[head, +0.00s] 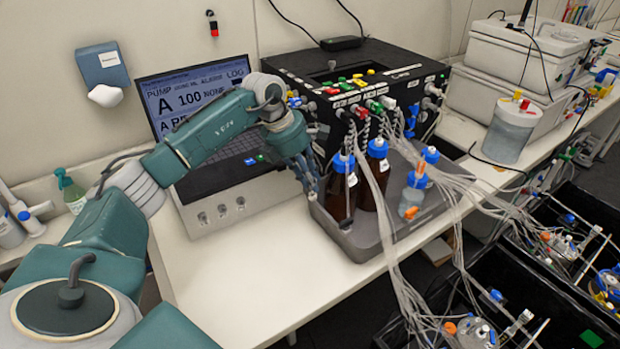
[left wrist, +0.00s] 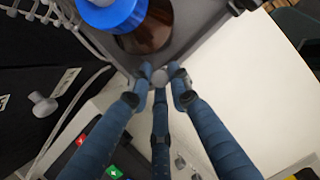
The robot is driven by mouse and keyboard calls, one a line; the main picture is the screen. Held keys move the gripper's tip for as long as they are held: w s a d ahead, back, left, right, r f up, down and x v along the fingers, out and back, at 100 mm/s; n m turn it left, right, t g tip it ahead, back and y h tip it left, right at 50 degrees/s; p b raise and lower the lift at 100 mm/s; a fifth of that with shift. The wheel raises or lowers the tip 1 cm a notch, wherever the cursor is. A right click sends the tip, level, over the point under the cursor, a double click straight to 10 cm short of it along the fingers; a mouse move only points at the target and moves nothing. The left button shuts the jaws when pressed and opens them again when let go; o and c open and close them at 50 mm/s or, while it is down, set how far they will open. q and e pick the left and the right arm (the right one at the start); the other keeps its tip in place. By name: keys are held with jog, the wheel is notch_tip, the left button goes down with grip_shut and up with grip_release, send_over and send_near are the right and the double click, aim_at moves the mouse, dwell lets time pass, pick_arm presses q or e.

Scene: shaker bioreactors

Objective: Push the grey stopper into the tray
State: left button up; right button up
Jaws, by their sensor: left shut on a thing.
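My left gripper (head: 311,184) points down at the near left corner of the grey tray (head: 338,232), beside the brown bottle (head: 342,187) with a blue cap. In the left wrist view the fingers (left wrist: 161,78) are closed around the small round grey stopper (left wrist: 158,75), at the tray's edge (left wrist: 205,30) just beside the bottle. Whether the stopper touches the tray is hard to tell. The fingers hide the stopper in the head view. My right gripper is not in view.
A second brown bottle (head: 376,175) and clear blue-capped bottles (head: 411,192) stand in the tray. Tubes hang over it from the black pump unit (head: 365,85). A laptop (head: 200,105) stands behind my left arm. The white bench (head: 270,270) in front is clear.

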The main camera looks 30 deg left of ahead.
pick_arm(q)
jog(key=shift+f, duration=0.3)
jog(key=shift+f+b, duration=0.7)
jog(key=shift+f, duration=0.05)
dwell(0.9)
jog(key=o, duration=0.9)
jog(key=shift+c, duration=0.2)
jog(key=shift+r, duration=0.2)
jog(key=v, duration=1.1)
jog(key=shift+a+r, duration=0.25)
jog(key=shift+r, duration=0.05)
jog(key=shift+s+d+f, duration=0.1)
jog(key=shift+s, duration=0.05)
